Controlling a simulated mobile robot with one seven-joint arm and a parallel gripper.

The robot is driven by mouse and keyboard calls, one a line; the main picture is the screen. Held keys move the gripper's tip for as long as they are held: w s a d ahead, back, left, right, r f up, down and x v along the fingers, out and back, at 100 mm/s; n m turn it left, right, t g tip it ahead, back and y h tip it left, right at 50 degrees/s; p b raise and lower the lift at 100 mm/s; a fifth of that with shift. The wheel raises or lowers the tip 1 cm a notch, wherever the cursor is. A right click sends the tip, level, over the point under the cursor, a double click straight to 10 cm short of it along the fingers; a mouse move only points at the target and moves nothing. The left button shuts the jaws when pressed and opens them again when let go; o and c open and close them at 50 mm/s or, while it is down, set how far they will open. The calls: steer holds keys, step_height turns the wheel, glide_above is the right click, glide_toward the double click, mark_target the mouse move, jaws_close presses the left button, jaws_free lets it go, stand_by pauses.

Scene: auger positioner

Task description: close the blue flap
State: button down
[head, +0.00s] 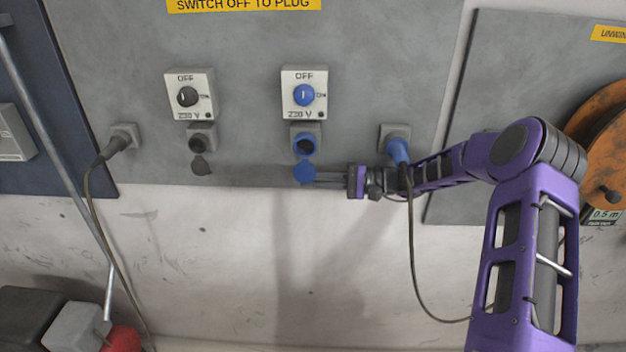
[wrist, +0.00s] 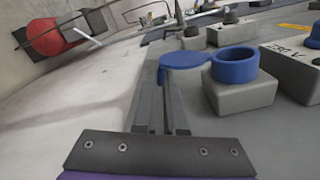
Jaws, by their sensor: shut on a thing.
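The blue flap (head: 304,172) hangs open below the blue socket (head: 304,145), whose round opening is uncovered. In the wrist view the flap (wrist: 190,60) sticks out from the rim of the blue socket (wrist: 235,64). My gripper (head: 318,177) reaches in from the right, with its fingertips at the flap. In the wrist view the fingers of my gripper (wrist: 168,72) are close together and shut on the flap's outer edge. The fingertips partly hide that edge.
A switch with a blue knob (head: 303,94) sits above the socket. A blue plug with a cable (head: 397,150) is close to my arm on the right. The wall below is clear.

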steer(key=shift+s, duration=0.1)
stand_by(0.3)
steer(key=s+m+p, duration=0.1)
steer(key=m, duration=0.1)
steer(key=m+p, duration=0.1)
steer(key=p, duration=0.1)
steer(key=shift+s+r+m, duration=0.15)
steer(key=shift+s+m, duration=0.25)
steer(key=shift+s+a+r+m+p, duration=0.1)
steer(key=shift+s+r+m+p, duration=0.45)
steer(key=shift+m, duration=1.1)
steer(key=shift+s+d+r+m+p, duration=0.1)
steer(key=shift+s+r+m, duration=0.15)
steer(key=shift+s+m, duration=1.05)
steer(key=shift+s+a+r+m+p, duration=0.1)
steer(key=shift+s+r+m+p, duration=0.25)
steer(key=shift+m, duration=1.7)
steer(key=shift+r, duration=0.1)
steer(key=c, duration=1)
jaws_free()
